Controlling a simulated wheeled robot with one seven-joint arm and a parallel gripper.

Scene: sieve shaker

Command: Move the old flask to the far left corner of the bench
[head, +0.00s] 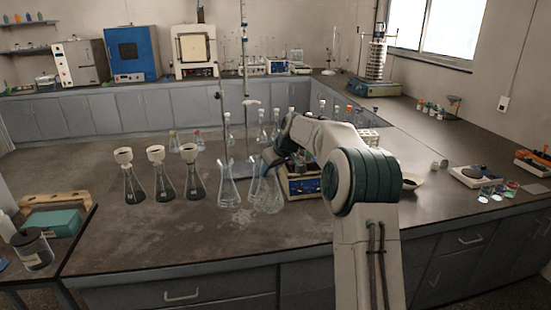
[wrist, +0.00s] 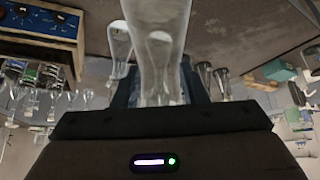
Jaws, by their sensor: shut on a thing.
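My gripper (head: 276,160) is shut on a clear, cloudy-looking conical flask, which I take to be the old flask (head: 269,196). It holds the flask near its neck, over the front middle of the bench. In the wrist view the flask (wrist: 161,35) stands out between the jaws (wrist: 163,92), which partly hide its neck. I cannot tell if its base touches the bench. The bench (head: 190,235) has stained, bare surface in front.
Several dark flasks with white funnels (head: 162,180) stand in a row to the left. A blue-fronted instrument (head: 303,186) sits close on the right. Several stoppered flasks (head: 262,130) and thin stands are behind. The front strip of the bench is clear.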

